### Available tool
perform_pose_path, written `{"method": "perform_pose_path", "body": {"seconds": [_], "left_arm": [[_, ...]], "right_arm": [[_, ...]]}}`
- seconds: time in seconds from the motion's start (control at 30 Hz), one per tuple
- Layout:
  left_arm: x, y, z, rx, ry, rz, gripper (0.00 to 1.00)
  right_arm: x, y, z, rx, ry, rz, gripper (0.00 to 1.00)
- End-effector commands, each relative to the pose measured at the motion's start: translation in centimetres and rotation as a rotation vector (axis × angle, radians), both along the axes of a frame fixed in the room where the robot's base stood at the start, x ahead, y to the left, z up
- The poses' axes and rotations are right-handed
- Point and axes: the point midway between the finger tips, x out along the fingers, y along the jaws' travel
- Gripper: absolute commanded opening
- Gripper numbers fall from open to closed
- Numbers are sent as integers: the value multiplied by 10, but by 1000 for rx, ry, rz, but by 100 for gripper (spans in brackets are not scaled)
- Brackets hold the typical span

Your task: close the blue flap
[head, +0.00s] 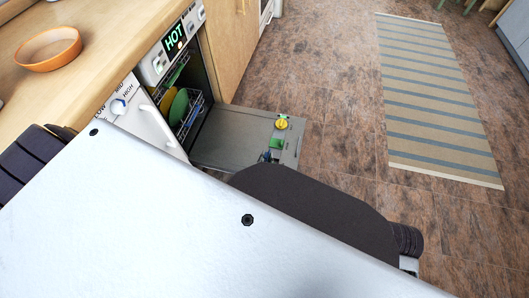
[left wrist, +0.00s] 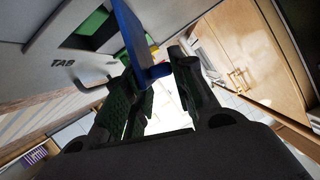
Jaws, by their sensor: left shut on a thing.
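The blue flap (left wrist: 133,38) stands out from the inner face of the open dishwasher door, beside a green compartment (left wrist: 88,30) in the left wrist view. My left gripper (left wrist: 153,62) has its two dark fingers on either side of the flap's lower part and is shut on it. In the head view the open door (head: 228,132) lies low, with the green compartment (head: 276,143) near its outer end. My left gripper (head: 267,156) shows there only as a small dark piece; my own body hides the rest. My right gripper is not in view.
A yellow knob (head: 282,123) sits on the door beyond the green compartment. Racks with plates (head: 179,106) are inside the dishwasher. An orange bowl (head: 51,49) stands on the wooden counter (head: 110,22).

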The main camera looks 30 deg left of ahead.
Motion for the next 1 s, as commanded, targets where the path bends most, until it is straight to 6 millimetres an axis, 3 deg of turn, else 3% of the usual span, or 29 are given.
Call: {"method": "perform_pose_path", "body": {"seconds": [0.53, 0.57, 0.67, 1.0], "left_arm": [[-2, 3, -2, 29, 8, 6, 0], [-2, 3, -2, 28, 8, 6, 27], [-1, 3, -1, 28, 7, 5, 40], [0, -1, -1, 23, 5, 1, 42]], "right_arm": [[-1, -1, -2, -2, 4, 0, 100], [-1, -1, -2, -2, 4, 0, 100], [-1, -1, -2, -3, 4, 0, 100], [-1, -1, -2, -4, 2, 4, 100]]}}
